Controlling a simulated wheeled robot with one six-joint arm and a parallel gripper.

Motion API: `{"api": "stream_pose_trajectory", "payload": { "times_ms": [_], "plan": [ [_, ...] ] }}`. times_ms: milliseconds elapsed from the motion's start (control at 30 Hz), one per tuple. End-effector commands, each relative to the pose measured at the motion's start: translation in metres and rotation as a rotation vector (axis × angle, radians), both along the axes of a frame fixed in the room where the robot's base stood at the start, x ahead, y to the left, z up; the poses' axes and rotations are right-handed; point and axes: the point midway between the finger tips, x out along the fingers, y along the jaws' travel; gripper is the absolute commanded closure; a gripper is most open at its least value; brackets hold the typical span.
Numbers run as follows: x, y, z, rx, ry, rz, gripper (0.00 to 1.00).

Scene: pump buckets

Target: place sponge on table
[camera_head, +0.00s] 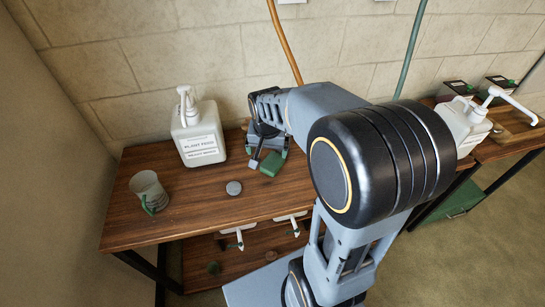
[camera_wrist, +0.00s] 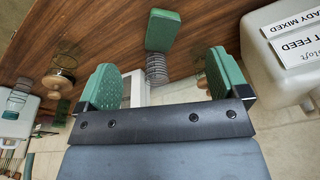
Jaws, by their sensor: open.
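The sponge is a dark green block (camera_wrist: 162,30). In the wrist view it shows against the brown wooden table (camera_wrist: 110,30), just past my gripper's fingertips and between their lines. My gripper (camera_wrist: 162,78) is open, with its two green-padded fingers wide apart and apart from the sponge. In the head view my gripper (camera_head: 268,155) is low over the back of the table (camera_head: 190,215), with the green sponge (camera_head: 271,163) by its fingertips. My arm hides part of the table to the right.
Another white pump bottle (camera_head: 465,122) stands at the right.

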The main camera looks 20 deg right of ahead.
Motion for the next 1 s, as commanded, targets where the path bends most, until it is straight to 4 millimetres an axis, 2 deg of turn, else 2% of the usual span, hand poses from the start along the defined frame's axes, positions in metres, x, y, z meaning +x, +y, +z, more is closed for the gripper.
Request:
{"api": "stream_pose_trajectory", "payload": {
  "times_ms": [33, 100, 200, 333, 467, 800, 1000],
  "plan": [
    [0.017, -0.006, 0.000, 0.005, 0.018, -0.064, 0.02],
    [0.036, -0.015, -0.008, 0.009, 0.032, -0.154, 0.01],
    [0.057, -0.027, -0.021, 0.013, 0.048, -0.265, 0.01],
    [0.075, -0.040, -0.036, 0.016, 0.058, -0.370, 0.01],
    [0.083, -0.048, -0.052, 0.016, 0.066, -0.423, 0.01],
    [0.088, -0.056, -0.111, 0.017, 0.067, -0.442, 0.01],
    [0.089, -0.058, -0.130, 0.016, 0.065, -0.440, 0.01]
  ]
}}
